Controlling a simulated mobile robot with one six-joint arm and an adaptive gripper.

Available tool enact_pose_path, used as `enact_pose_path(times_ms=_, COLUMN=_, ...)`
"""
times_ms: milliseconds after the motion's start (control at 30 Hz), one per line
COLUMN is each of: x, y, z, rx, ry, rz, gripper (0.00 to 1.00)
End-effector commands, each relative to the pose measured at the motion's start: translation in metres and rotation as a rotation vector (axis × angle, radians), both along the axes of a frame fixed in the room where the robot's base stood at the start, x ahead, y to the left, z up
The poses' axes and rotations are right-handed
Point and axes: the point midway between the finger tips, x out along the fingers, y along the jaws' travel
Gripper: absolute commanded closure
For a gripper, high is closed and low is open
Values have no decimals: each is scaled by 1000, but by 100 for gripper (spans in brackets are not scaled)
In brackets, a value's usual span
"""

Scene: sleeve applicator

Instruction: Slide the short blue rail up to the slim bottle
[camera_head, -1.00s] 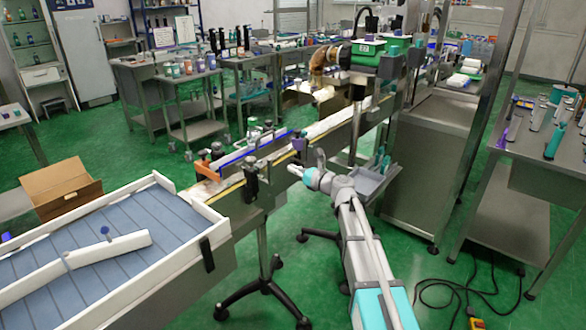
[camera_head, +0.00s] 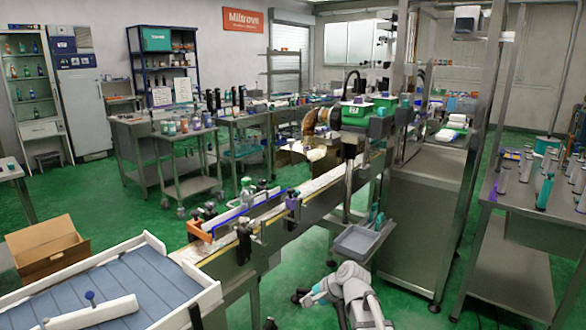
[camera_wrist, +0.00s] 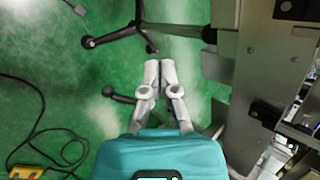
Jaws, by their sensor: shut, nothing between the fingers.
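A short blue rail (camera_head: 250,213) runs along the near end of the conveyor (camera_head: 325,195) in the head view. Several small bottles or fittings stand just behind it, but they are too small to tell which is the slim bottle. My gripper (camera_head: 308,298) is low in front of the conveyor, apart from the rail. In the wrist view my gripper (camera_wrist: 160,72) has its fingers together and empty, over the green floor. The rail does not clearly show in the wrist view.
A blue-bedded table with white edges (camera_head: 190,305) stands at front left. A grey tray (camera_head: 362,240) hangs on the conveyor's near side, close above my arm. Stand legs (camera_wrist: 118,38) are on the floor.

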Motion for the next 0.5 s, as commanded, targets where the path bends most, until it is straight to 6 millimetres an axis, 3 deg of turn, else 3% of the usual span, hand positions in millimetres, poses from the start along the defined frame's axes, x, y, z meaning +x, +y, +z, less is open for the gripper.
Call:
enact_pose_path(times_ms=33, x=-18, y=-10, z=-8, rx=-77, ry=-14, rz=58, gripper=100)
enact_pose_path(times_ms=200, x=-62, y=-45, z=-30, rx=-334, ry=-39, rz=275, gripper=100)
enact_pose_path(times_ms=500, x=-114, y=-96, z=-47, rx=-615, ry=-10, rz=560, gripper=100)
